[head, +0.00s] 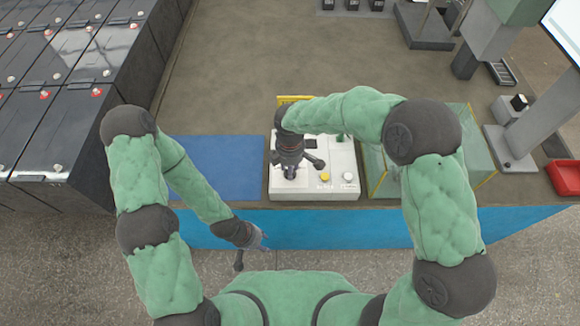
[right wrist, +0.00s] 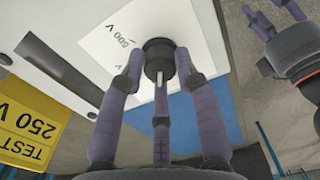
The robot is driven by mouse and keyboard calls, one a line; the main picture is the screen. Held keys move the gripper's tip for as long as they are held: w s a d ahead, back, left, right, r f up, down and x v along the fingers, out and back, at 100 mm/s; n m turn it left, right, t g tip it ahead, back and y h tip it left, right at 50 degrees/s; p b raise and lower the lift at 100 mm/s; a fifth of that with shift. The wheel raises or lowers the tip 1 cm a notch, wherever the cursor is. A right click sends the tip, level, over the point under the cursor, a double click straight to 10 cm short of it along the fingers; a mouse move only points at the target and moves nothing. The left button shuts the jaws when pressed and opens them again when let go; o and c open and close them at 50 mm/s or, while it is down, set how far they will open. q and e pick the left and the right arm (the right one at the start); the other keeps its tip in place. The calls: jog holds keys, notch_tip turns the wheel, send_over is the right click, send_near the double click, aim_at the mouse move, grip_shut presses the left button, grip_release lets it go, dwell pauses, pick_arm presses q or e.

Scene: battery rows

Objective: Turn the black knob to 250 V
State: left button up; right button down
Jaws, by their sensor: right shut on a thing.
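The black knob (right wrist: 158,56) sits on the white panel of the tester box (head: 340,182). In the right wrist view a white mark on it points down the picture, away from the printed 500 V label (right wrist: 122,43). My left gripper (head: 252,250) hangs empty with fingers apart, in front of the table edge.
A yellow card (right wrist: 32,122) reads TEST 250 V; it stands behind the box. A blue mat (head: 215,165) lies left of the box. A clear green-tinted case (head: 435,155) stands right of it. Black battery rows (head: 70,110) are at left, a red tray (head: 565,177) at far right.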

jog(key=m+p, duration=0.1)
jog(key=m, duration=0.4)
jog(key=shift+m, duration=0.4)
jog(key=m, duration=0.5)
jog(key=shift+m, duration=0.3)
jog(key=c, duration=0.9)
grip_release()
notch_tip(320, 180, up, 12)
